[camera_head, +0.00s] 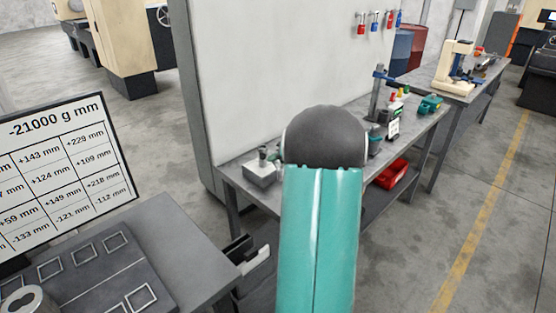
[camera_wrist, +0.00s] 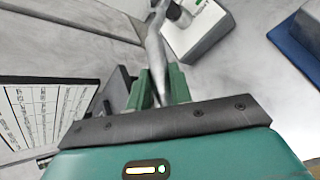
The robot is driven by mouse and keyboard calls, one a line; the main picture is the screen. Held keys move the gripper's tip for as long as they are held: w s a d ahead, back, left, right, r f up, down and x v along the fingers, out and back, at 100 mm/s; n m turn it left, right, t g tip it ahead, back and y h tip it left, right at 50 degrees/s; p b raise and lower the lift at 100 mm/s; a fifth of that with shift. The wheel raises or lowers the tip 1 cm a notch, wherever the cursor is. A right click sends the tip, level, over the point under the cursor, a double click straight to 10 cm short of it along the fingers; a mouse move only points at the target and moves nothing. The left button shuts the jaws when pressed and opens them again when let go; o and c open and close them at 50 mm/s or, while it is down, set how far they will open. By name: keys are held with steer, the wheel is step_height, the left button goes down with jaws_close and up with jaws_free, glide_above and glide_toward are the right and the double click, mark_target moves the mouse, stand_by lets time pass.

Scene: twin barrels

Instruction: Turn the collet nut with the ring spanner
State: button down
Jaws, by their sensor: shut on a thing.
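My gripper (camera_wrist: 160,88) is shut on the grey metal ring spanner (camera_wrist: 154,48), whose shaft runs up from the green fingers in the wrist view. The spanner's far end reaches the top edge beside a pale block (camera_wrist: 203,38) with a small dark and green-marked fitting on it. The collet nut cannot be made out clearly, and I cannot tell whether the ring is around it. In the head view a small block with a fitting (camera_head: 262,170) stands on the near end of the bench.
The grey bench (camera_head: 236,176) carries a stand (camera_head: 378,92) and small tools further back. A red tray (camera_head: 391,174) lies on its lower shelf. A panel of numbers (camera_head: 62,165) and a dark slotted plate (camera_head: 95,270) are at left. Floor at right is clear.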

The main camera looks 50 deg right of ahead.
steer(key=shift+f, duration=1.25)
stand_by(0.8)
steer(key=shift+s+d+n+y, duration=0.2)
steer(key=shift+d+n+y, duration=0.25)
steer(key=shift+d+n, duration=0.1)
steer(key=shift+s+d+n+y, duration=0.2)
steer(key=shift+d+n+y, duration=0.25)
steer(key=shift+d, duration=0.2)
steer(key=shift+s+d+n+g+y, duration=0.15)
steer(key=shift+d+n+g+y, duration=0.25)
steer(key=shift+d+n+y, duration=0.6)
